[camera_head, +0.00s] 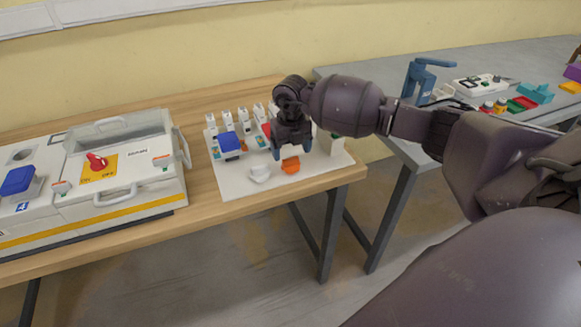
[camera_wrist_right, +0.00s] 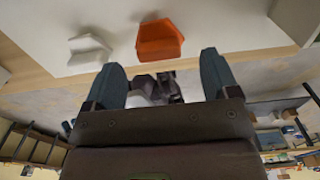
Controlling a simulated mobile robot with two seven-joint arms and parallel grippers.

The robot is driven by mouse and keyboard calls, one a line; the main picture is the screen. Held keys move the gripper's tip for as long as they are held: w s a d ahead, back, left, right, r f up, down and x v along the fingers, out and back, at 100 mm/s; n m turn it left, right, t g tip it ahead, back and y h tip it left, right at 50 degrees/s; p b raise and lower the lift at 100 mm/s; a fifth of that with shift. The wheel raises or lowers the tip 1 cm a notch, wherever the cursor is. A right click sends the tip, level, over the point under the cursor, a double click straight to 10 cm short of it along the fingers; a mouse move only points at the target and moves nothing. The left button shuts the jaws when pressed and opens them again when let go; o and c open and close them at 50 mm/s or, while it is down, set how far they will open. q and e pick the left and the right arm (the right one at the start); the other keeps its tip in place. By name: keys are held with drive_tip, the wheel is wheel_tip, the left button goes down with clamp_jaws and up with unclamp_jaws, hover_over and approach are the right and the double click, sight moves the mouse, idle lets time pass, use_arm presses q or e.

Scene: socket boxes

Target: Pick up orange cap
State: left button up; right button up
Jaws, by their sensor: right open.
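The orange cap (camera_head: 291,165) lies on a white board (camera_head: 240,190) near the right end of the wooden table. My right gripper (camera_head: 292,150) is over the board, its fingers just behind and above the cap in the head view. In the right wrist view, the orange cap (camera_wrist_right: 158,40) lies beyond the two open fingertips (camera_wrist_right: 160,60), near the middle between them, with nothing held. The gap between fingers and cap is hard to judge. My left gripper is not in view.
A white cap (camera_head: 260,173) sits left of the orange one. A blue-topped socket (camera_head: 230,145) and several white connectors stand behind. A large box with a red switch (camera_head: 96,161) is at left. A grey table (camera_head: 450,100) with tools is at right.

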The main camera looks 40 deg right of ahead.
sight(291, 158)
wheel_tip(291, 158, down, 5)
drive_tip(key=shift+a+r, duration=0.1)
drive_tip(key=shift+r, duration=0.05)
drive_tip(key=c, duration=0.8)
drive_tip(key=shift+r, duration=0.1)
